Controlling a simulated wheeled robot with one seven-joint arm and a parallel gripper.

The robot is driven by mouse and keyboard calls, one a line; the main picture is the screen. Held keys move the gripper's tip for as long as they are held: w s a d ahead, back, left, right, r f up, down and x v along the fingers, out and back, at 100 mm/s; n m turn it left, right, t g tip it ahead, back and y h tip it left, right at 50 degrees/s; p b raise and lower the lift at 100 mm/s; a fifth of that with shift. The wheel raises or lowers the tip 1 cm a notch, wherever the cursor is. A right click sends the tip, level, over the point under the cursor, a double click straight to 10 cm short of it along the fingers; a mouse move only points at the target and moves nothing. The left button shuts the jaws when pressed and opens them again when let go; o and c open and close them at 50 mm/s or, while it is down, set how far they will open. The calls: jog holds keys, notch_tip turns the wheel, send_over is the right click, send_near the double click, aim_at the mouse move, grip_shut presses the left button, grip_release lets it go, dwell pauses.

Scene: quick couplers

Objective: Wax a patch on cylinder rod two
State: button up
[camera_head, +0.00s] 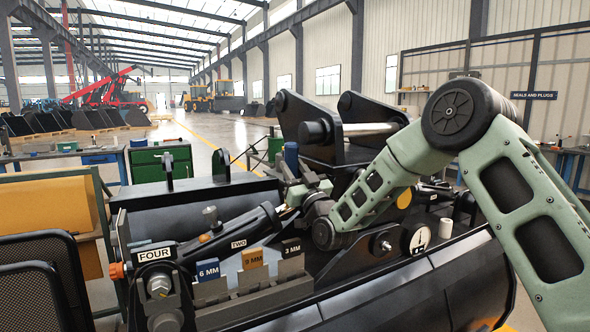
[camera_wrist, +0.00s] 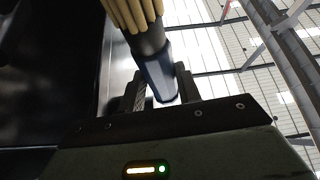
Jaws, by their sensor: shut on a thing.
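The cylinder labelled TWO (camera_head: 232,241) is a dark barrel lying at a slant, its upper end pointing toward my gripper. A short bright length, perhaps its rod (camera_head: 287,214), shows at that end, and my gripper partly hides the area around it. My gripper (camera_head: 300,188) is over the machine in the head view. In the wrist view my gripper (camera_wrist: 162,88) is shut on a brush (camera_wrist: 155,70) with a blue handle, a dark collar and tan bristles. The bristles point away from the jaws and run out of the top of the picture. Contact between bristles and rod cannot be told.
A FOUR plate (camera_head: 155,254) stands at the left. Blue 6 MM (camera_head: 208,270), orange 9 MM (camera_head: 252,258) and black 3 MM (camera_head: 291,248) tags stand in front of the cylinder. A round gauge (camera_head: 419,239) sits at the right. Black lugs (camera_head: 310,130) rise behind my gripper.

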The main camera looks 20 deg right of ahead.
aim_at(290, 146)
jog(key=shift+f, duration=0.15)
jog(key=shift+s+a+r+p, duration=0.15)
jog(key=shift+s+r+p, duration=0.15)
jog(key=shift+s+r, duration=0.8)
jog(key=shift+s+a+r+p, duration=0.15)
jog(key=shift+s+r+p, duration=0.1)
jog(key=shift+s+r, duration=0.75)
jog(key=shift+w+r, duration=0.15)
jog(key=o, duration=0.6)
jog(key=c, duration=0.6)
